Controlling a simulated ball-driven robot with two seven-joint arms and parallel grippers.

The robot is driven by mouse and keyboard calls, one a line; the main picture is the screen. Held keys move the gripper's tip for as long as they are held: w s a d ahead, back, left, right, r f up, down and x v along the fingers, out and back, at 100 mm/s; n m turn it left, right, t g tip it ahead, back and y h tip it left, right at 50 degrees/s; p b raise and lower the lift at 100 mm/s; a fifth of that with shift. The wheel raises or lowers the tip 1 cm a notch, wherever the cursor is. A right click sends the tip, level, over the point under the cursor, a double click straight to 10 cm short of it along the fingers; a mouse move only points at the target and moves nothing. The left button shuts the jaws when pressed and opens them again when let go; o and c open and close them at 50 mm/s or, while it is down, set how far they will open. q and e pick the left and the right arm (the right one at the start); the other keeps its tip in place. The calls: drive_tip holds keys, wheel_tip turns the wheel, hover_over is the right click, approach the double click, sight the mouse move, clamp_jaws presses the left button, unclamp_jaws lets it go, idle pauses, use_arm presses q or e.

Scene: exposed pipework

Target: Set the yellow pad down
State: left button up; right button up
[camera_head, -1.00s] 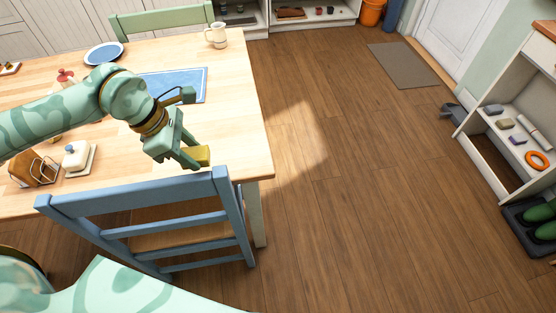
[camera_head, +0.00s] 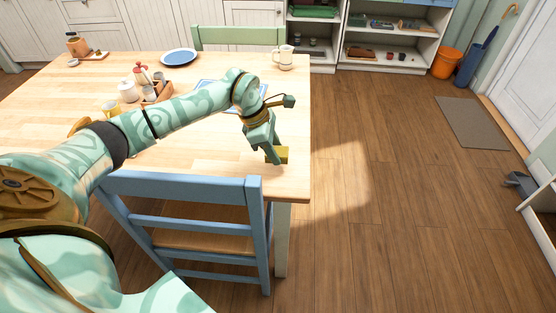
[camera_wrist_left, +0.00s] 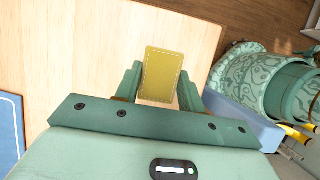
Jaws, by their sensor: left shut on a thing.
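The yellow pad (camera_head: 279,155) is between the fingers of my left gripper (camera_head: 272,157), at the right side of the wooden table (camera_head: 205,145). In the left wrist view the pad (camera_wrist_left: 160,75) is a flat, stitched rectangle with a finger on each side, and my left gripper (camera_wrist_left: 160,88) is shut on it. Bare tabletop shows around and beyond the pad. I cannot tell whether the pad touches the table. My right gripper is not in view.
A blue chair (camera_head: 185,185) stands against the table's near edge. A blue mat (camera_head: 212,102), a cream mug (camera_head: 284,57), a blue plate (camera_head: 179,57) and a wooden caddy (camera_head: 158,93) are on the table. The tabletop's right edge is close to the pad. Open floor lies to the right.

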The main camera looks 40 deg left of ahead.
use_arm(q)
drive_tip(key=shift+w+a+f, duration=0.1)
drive_tip(key=shift+w+f, duration=0.3)
drive_tip(key=shift+f, duration=0.15)
wheel_tip(320, 180, down, 3)
drive_tip(key=shift+r+b, duration=0.1)
drive_tip(key=shift+b, duration=0.7)
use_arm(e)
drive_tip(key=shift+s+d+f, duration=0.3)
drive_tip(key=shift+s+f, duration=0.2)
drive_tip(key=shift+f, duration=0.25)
use_arm(q)
drive_tip(key=shift+r, duration=0.1)
drive_tip(key=o, duration=0.9)
drive_tip(key=shift+f, duration=0.2)
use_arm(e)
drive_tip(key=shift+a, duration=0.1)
